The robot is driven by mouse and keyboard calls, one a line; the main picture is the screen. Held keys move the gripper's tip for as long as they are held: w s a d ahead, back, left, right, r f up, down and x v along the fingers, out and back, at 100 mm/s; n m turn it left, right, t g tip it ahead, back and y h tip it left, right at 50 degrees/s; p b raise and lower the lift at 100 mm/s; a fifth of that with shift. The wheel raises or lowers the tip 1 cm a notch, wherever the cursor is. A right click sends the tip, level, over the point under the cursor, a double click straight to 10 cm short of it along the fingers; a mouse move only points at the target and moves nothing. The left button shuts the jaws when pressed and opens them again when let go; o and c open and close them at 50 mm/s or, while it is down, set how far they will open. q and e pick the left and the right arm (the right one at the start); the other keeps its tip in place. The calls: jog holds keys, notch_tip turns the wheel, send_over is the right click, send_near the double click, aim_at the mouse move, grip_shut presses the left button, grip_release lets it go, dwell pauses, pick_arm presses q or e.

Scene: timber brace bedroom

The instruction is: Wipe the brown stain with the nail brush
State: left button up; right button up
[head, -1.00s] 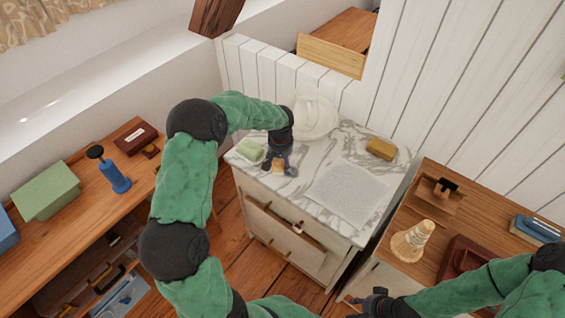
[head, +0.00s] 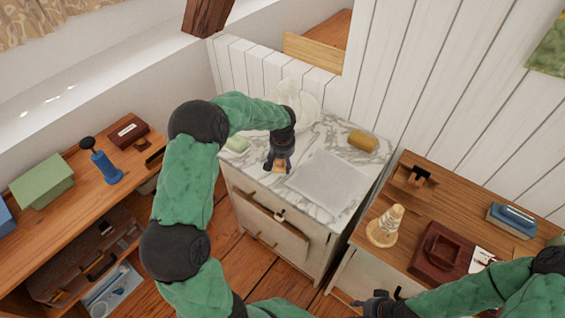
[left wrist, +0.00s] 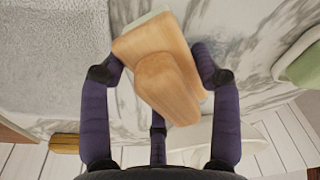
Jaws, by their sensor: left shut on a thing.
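My left gripper (head: 279,166) is shut on the nail brush (head: 281,169), a light wooden block with a raised grip. In the left wrist view the brush (left wrist: 165,65) sits slightly tilted between the dark fingers, with a pale strip showing at its far edge. The gripper is at the marble top (head: 322,217) of the cabinet, just left of the grey mat. I cannot tell whether the brush touches the marble. I cannot make out the brown stain; the brush and arm hide part of the top. My right gripper (head: 380,302) is low in the head view, its fingers unclear.
The grey mat (head: 328,180) lies right of the brush. A green soap bar (head: 237,144) lies to the left, a yellow-brown block (head: 362,141) at the back right, and a white basin-like object (head: 304,108) behind. A wooden side table (head: 470,215) stands right.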

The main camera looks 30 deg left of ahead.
pick_arm(q)
jog(key=shift+w+a+r, duration=0.1)
jog(key=shift+a+r, duration=0.2)
jog(key=shift+r, duration=0.5)
jog(key=shift+a+r+p, duration=0.1)
jog(key=shift+r+p, duration=0.25)
jog(key=shift+p, duration=0.1)
jog(key=shift+r+p, duration=0.5)
jog(key=shift+r, duration=0.35)
jog(key=shift+r+p, duration=0.85)
jog(key=shift+r, duration=0.55)
